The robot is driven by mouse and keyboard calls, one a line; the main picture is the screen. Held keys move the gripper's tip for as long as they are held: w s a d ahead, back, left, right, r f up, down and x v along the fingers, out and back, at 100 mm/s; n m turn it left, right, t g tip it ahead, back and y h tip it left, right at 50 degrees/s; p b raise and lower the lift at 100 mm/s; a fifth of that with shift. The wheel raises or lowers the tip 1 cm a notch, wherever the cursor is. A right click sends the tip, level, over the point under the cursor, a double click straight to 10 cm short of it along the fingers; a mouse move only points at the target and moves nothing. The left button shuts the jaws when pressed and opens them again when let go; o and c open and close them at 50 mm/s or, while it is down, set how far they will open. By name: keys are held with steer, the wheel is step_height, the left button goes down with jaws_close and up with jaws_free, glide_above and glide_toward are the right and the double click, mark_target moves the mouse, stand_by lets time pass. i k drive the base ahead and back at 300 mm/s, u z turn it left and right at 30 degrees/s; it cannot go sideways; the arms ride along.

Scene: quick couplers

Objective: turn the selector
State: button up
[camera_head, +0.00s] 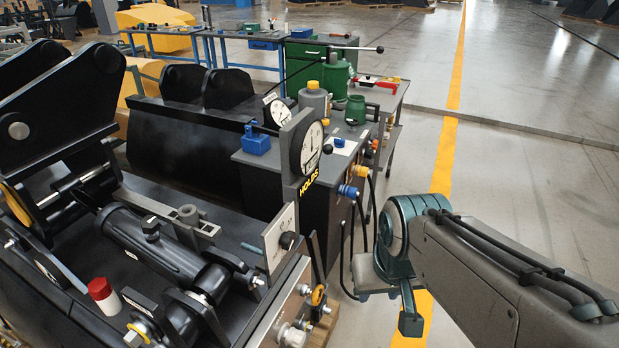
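A small white plate (277,238) stands upright on the near right end of the black coupler. A round black knob (289,240) sits on its right side and looks like the selector; its pointer direction is too small to read. My arm comes in from the lower right. Its teal and grey end, with my gripper (396,300), hangs over the floor to the right of the plate, clearly apart from the knob. The fingers are not clearly seen, so I cannot tell how they stand or whether they hold anything.
A round gauge (308,148) with a yellow "HOLDS" label stands behind the plate. A dark cabinet (270,187) with hose fittings and hanging black hoses is close by. A red-capped white bottle (104,295) stands at lower left. Open floor with a yellow line (446,150) lies right.

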mark_target(339, 142)
steer(key=z, duration=0.9)
steer(key=i, duration=2.9)
steer(key=u, duration=1)
steer(key=i, duration=0.3)
steer(key=u, duration=0.25)
